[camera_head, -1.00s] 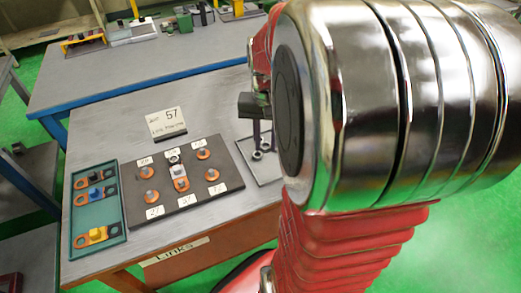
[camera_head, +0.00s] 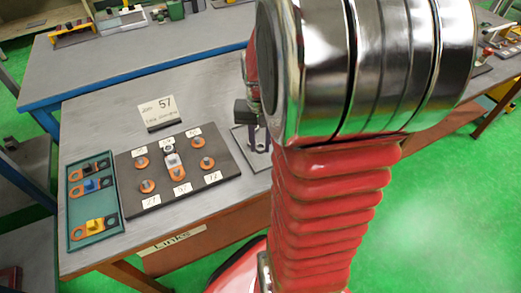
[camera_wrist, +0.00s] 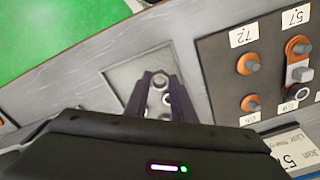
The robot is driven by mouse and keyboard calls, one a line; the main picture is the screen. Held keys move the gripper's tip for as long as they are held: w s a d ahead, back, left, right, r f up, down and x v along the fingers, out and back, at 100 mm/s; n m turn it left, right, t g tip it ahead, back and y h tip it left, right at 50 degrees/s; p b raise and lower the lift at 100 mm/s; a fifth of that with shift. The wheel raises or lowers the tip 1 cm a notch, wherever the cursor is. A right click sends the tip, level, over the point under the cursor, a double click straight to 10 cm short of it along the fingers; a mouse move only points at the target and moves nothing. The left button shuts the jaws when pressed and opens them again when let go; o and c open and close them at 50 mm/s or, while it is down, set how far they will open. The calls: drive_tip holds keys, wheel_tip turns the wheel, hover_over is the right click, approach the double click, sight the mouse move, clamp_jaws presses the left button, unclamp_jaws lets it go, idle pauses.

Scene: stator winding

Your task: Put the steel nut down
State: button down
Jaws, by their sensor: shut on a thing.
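My gripper (camera_wrist: 160,80) is shut on a steel nut (camera_wrist: 160,77), a small bright ring between its two dark fingertips in the wrist view. The fingers are over a square grey plate (camera_wrist: 120,75) on the table. Another nut-like ring (camera_wrist: 167,99) shows between the fingers, nearer the gripper body. I cannot tell whether the held nut touches the plate. In the head view my gripper (camera_head: 257,142) is at the plate (camera_head: 238,134), right of the dark board, and the nut is hidden there.
Left of the plate is a dark board (camera_head: 218,182) with orange terminals, bolts and number labels. A teal tray (camera_head: 77,222) with several coloured parts lies at the table's left. A card marked 57 (camera_head: 157,112) stands behind the board. Grey table surface is bare around the plate.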

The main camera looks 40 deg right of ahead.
sight(260, 159)
drive_tip(key=shift+f, duration=1.85)
drive_tip(key=shift+f, duration=0.1)
drive_tip(key=c, duration=1.8)
unclamp_jaws()
drive_tip(key=shift+o, duration=0.2)
wheel_tip(260, 159, up, 12)
